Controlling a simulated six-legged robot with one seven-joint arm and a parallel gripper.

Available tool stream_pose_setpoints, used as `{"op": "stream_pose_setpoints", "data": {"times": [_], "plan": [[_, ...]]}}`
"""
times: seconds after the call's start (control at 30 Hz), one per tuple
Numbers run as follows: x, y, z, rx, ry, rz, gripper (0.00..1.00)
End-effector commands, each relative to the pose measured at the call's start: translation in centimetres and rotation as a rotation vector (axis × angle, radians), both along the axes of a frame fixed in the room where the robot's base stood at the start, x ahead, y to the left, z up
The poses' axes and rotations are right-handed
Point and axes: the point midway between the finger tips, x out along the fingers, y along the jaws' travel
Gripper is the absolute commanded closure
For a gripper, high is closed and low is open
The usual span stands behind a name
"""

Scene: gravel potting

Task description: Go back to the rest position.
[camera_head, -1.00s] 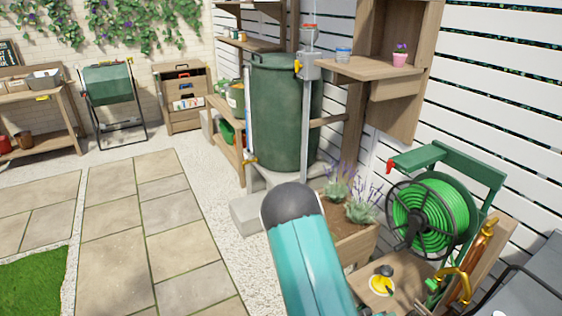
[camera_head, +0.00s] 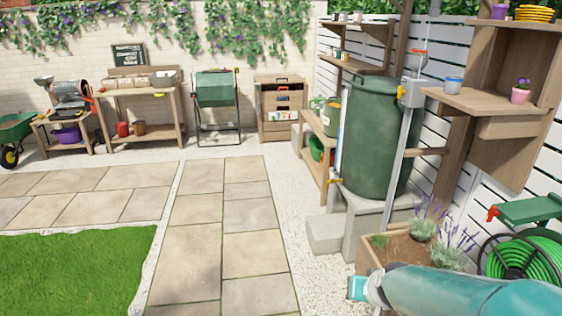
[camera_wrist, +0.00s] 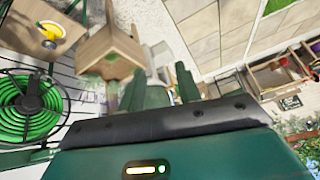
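My gripper (camera_wrist: 160,88) shows in the wrist view with its two green fingers apart. I see nothing held between them; the dark green shape behind the gap looks like part of the background. In the head view my teal arm lies low across the bottom right corner, in front of the wooden planter (camera_head: 378,252). The wrist view is tilted and shows the hose reel (camera_wrist: 30,105) at the left and paving (camera_wrist: 215,35) at the upper right.
The green water barrel (camera_head: 372,150) stands on grey blocks (camera_head: 325,233) beyond my arm. The wooden shelf (camera_head: 490,102) holds a pink flower pot (camera_head: 520,96) and a blue-white cup. The hose reel (camera_head: 520,262) is at the right. Paving (camera_head: 225,225) and lawn (camera_head: 75,270) ahead and left are clear.

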Motion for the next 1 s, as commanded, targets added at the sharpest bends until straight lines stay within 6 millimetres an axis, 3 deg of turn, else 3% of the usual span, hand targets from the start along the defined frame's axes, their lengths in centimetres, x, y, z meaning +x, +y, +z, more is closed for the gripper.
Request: {"op": "stream_pose_setpoints", "data": {"times": [0.03, 0.2, 0.43, 0.63, 1.0], "plan": [[-0.8, 0.8, 1.9, 0.007, -0.008, 0.028, 0.66], [-4.5, 2.8, 6.6, 0.003, 0.016, 0.103, 0.66], [-10.6, 3.7, 11.4, -0.062, 0.056, 0.149, 0.66], [-13.8, 3.5, 13.0, -0.11, 0.082, 0.146, 0.66], [-14.1, 3.5, 13.1, -0.113, 0.088, 0.144, 0.66]]}}
